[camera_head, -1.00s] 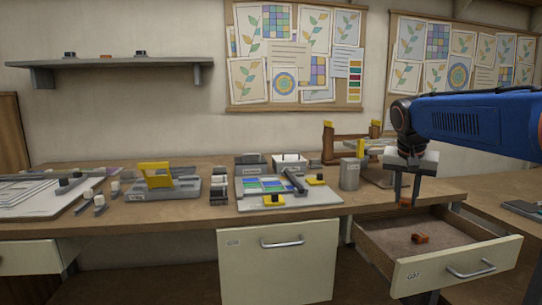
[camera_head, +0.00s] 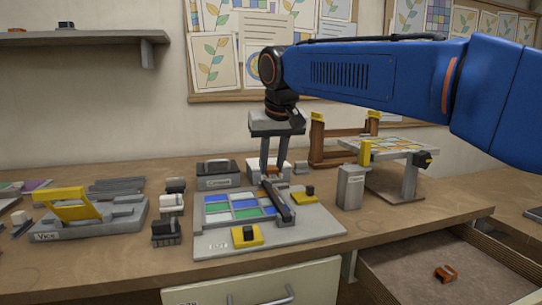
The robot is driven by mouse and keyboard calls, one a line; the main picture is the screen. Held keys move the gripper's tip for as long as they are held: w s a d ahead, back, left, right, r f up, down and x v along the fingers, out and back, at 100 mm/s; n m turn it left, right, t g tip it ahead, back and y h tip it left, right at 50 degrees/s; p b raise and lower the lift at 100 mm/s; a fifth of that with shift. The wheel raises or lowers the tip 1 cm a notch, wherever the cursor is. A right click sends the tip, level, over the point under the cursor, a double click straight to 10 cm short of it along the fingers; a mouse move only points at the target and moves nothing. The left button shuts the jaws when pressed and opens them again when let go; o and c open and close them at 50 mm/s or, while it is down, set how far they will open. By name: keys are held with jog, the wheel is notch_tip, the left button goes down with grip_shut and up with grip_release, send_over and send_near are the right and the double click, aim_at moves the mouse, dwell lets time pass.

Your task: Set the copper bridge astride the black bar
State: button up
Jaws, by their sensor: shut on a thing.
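My gripper (camera_head: 270,176) points down over the grey board at the middle of the bench and is shut on the small copper bridge (camera_head: 272,171). Only a little of the bridge shows between the fingertips. The black bar (camera_head: 281,203) lies slantwise on the board, along the right side of blue, green and white glass panes. The fingertips and bridge are at the bar's far end. I cannot tell whether the bridge touches the bar or is still above it.
The grey board (camera_head: 215,240) also bears yellow clamps with black knobs (camera_head: 247,235). A grey canister (camera_head: 350,187) and a raised stand (camera_head: 395,147) are to the right. A second copper piece (camera_head: 446,273) lies in the open drawer (camera_head: 400,280). A yellow-handled vice (camera_head: 75,208) is at left.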

aim_at(270, 189)
jog(key=shift+w+a, duration=0.1)
jog(key=shift+a, duration=0.1)
jog(key=shift+f, duration=1.2)
jog(key=shift+f, duration=0.9)
dwell(1.9)
jog(key=shift+f, duration=0.8)
jog(key=o, duration=1.1)
jog(key=shift+r, duration=0.1)
jog(key=shift+r, duration=3.4)
